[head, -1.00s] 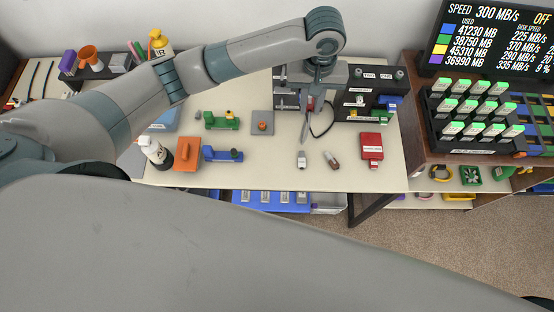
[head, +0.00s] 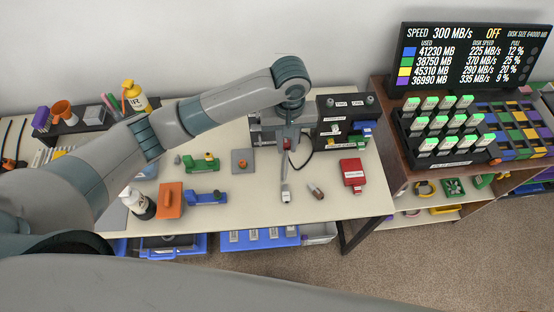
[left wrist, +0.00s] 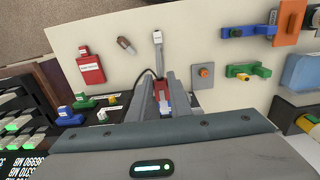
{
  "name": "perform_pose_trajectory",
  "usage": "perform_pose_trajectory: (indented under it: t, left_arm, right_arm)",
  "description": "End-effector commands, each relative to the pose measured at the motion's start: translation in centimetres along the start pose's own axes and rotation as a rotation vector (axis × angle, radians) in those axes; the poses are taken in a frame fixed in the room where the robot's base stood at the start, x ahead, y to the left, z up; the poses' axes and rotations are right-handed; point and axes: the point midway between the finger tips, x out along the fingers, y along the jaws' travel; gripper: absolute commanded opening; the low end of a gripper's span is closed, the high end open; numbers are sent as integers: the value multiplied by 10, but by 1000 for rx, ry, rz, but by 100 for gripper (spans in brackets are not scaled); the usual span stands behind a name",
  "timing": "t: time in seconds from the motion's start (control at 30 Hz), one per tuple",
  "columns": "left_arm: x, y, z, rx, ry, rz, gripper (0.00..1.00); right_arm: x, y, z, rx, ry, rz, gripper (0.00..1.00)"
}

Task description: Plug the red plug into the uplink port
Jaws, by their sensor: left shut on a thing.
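My left gripper (head: 287,150) is shut on the red plug (left wrist: 161,92), which sits between its two fingers in the left wrist view. A bit of red also shows at the fingers in the head view. A black cable (head: 302,158) curves beside it. The dark port box (head: 344,112) stands just right of the gripper in the head view, with white labels and blue, green and yellow plugs on it. The labels are too small to read, so I cannot tell which port is the uplink. The plug appears apart from the box. My right gripper is not in view.
A white-ended connector (head: 286,195), a small brown-grey piece (head: 316,191) and a red box (head: 353,172) lie in front. An orange block (head: 170,200) and green and blue toy-like pieces lie left. A rack (head: 441,128) stands right.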

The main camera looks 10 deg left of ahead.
Motion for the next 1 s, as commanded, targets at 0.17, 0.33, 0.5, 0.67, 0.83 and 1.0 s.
perform_pose_trajectory:
  t: [0.17, 0.33, 0.5, 0.67, 0.83, 1.0]
  left_arm:
    - [-1, 0, -12, -2, 1, 0, 0]
    - [0, 0, -27, -2, 1, 0, 0]
    - [0, 0, -40, -1, 1, 0, 0]
    - [0, 0, -48, -1, 1, 0, 0]
    - [0, 0, -51, 1, 1, 1, 0]
    - [0, 0, -51, 1, 1, 1, 0]
  right_arm:
    - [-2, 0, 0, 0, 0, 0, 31]
    - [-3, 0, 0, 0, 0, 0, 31]
    - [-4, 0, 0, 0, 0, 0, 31]
    - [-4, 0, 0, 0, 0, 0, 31]
    - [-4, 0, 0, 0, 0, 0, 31]
    - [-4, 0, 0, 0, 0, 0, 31]
